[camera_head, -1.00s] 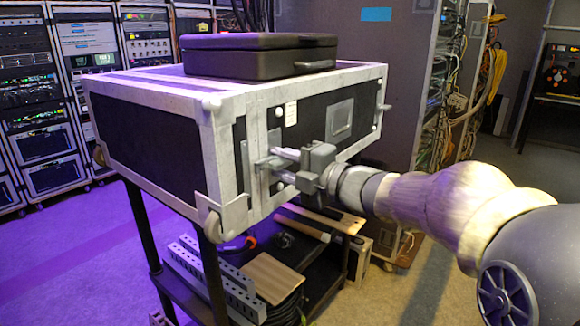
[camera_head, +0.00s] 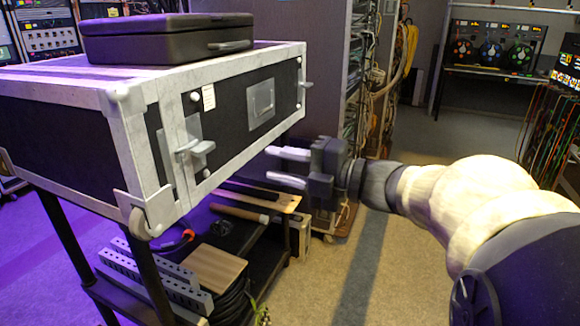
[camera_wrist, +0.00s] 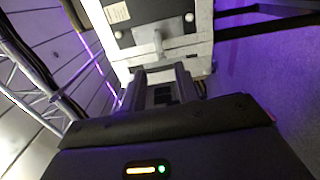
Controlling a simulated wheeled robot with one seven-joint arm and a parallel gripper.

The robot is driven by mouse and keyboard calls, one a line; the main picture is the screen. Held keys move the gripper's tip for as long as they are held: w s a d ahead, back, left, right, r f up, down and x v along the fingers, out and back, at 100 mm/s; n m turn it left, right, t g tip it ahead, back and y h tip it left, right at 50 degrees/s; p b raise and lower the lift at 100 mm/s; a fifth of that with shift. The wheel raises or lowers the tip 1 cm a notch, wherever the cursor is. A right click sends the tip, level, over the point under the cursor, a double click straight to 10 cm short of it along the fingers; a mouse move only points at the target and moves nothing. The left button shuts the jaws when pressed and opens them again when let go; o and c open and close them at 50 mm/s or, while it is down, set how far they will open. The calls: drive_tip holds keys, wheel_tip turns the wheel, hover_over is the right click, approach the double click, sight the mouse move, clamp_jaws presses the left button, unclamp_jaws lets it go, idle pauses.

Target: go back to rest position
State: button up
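My gripper (camera_head: 288,168) is open and empty in the head view, its two pale fingers apart and pointing left. It is to the right of the black flight case with silver edges (camera_head: 220,130), clear of it. The case's latch handle (camera_head: 197,152) sticks out from its front face, with a gap between it and the fingers. In the wrist view the fingers (camera_wrist: 160,80) point at the case (camera_wrist: 190,48), and the latch (camera_wrist: 157,45) shows beyond the fingertips.
A closed dark box (camera_head: 165,38) lies on top of the case. The case stands on a cart whose lower shelf (camera_head: 262,262) holds metal strips and tools. Floor at right is free.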

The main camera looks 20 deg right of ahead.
drive_tip(key=shift+s+d, duration=0.45)
drive_tip(key=shift+d, duration=0.1)
